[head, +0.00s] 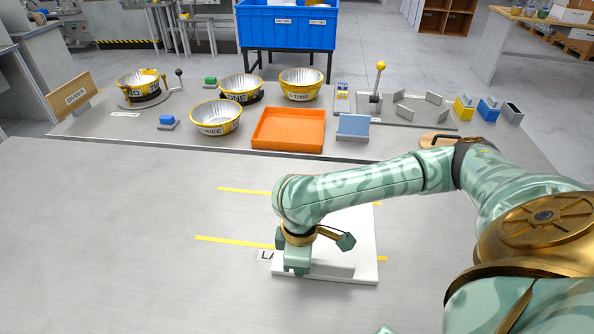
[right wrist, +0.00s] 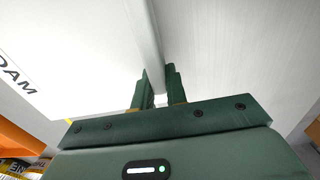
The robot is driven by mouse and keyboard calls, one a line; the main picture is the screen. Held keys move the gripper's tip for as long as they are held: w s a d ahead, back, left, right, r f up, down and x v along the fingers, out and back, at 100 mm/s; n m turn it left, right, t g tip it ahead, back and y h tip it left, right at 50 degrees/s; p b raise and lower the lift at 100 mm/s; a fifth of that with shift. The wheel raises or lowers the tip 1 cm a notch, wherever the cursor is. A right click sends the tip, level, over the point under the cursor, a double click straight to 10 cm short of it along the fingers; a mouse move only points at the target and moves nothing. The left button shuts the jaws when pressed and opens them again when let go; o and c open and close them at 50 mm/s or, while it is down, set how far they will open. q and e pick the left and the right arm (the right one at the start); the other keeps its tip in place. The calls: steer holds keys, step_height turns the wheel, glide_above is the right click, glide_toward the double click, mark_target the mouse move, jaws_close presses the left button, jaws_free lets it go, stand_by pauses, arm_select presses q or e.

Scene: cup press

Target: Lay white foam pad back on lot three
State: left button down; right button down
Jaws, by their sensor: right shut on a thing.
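The white foam pad (head: 362,235) is a flat slab at the front middle of the table in the head view, with a raised strip along its near side. My arm covers part of it. In the right wrist view the pad (right wrist: 75,60) shows black letters ending in "OAM". My right gripper (head: 297,266) points down at the pad's near left part. In the right wrist view its fingers (right wrist: 158,88) are shut on a white upright edge of the pad. A bowl marked "THREE" (head: 216,118) stands at the back left of the orange tray. My left gripper is not in view.
Yellow stripes (head: 235,241) and a partly hidden label "LA" mark the table by the pad. An orange tray (head: 288,146), several metal bowls, a blue block (head: 353,125) and a lever fixture (head: 378,85) stand at the back. The table's left front is clear.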

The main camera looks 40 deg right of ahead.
steer(key=shift+r, duration=0.1)
steer(key=c, duration=1.4)
jaws_free()
